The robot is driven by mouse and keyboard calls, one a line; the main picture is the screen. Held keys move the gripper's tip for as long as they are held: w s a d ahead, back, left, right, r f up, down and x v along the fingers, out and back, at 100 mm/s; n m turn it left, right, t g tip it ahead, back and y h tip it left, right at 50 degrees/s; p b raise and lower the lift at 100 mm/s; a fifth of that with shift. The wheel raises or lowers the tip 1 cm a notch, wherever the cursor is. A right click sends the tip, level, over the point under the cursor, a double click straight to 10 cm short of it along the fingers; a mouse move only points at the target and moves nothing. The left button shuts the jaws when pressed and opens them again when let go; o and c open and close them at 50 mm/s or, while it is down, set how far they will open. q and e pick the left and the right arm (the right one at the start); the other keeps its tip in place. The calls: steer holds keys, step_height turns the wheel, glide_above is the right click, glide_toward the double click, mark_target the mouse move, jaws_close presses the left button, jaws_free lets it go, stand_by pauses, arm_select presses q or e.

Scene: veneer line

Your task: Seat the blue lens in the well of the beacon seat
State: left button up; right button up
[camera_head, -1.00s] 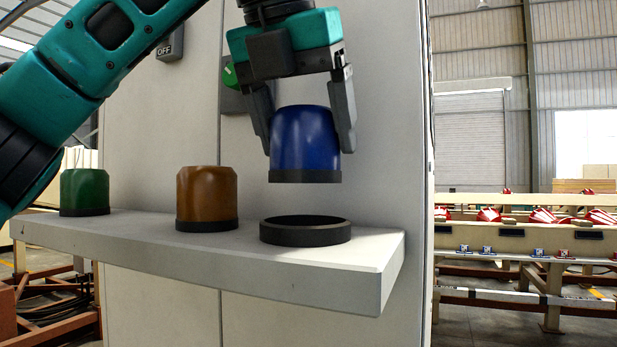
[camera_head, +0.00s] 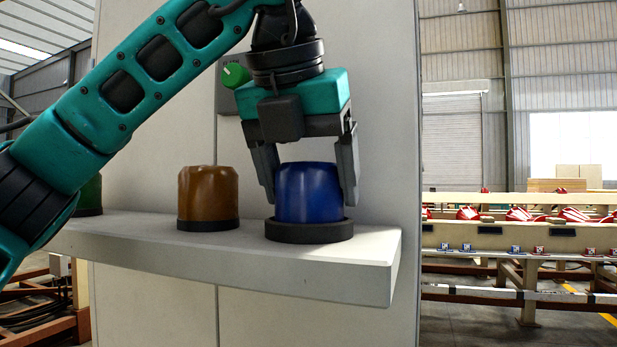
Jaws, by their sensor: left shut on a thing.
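The blue lens (camera_head: 309,190) stands upright within the black ring of the beacon seat (camera_head: 309,233), near the right end of the white shelf. The lens's dark base is hidden behind the seat's rim, so I cannot tell whether it touches the bottom of the well. My left gripper (camera_head: 310,196) comes down from above and is shut on the blue lens, one finger on each side, with the fingertips just above the rim. My right gripper is not in view.
An amber lens (camera_head: 208,193) stands on the shelf (camera_head: 230,262) left of the seat. A green lens (camera_head: 90,197) stands farther left, partly hidden by my left arm. A cabinet wall with a green knob (camera_head: 235,75) rises behind.

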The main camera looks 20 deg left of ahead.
arm_select(q)
steer(key=o, duration=1)
steer(key=shift+f, duration=0.1)
steer(key=shift+r, duration=0.2)
steer(key=v, duration=1.2)
steer(key=shift+f, duration=0.1)
